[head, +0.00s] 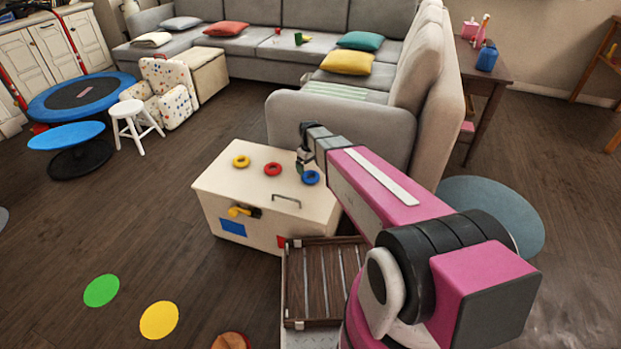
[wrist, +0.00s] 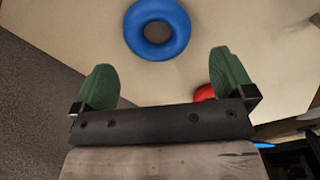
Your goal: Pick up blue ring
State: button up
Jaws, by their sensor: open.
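The blue ring (head: 311,178) lies flat on top of a cream chest, at the right of a row of three rings. In the wrist view the blue ring (wrist: 157,28) shows whole, ahead of my fingertips and between their lines. My gripper (head: 302,163) is above the chest top, close to the blue ring on its left side in the head view. In the wrist view my gripper (wrist: 165,72) has its two green fingers wide apart with nothing between them.
A red ring (head: 272,169) and a yellow ring (head: 241,161) lie on the cream chest (head: 230,186). The chest has a handle (head: 286,201) on top. A grey sofa (head: 345,115) stands close behind it. A wooden slatted tray (head: 322,285) is in front.

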aim_at(311, 175)
jog(key=shift+d+f, duration=0.15)
jog(key=shift+f, duration=1.35)
jog(key=shift+d+f, duration=0.1)
jog(key=shift+f, duration=1.35)
jog(key=c, duration=0.7)
jog(key=shift+r, duration=0.1)
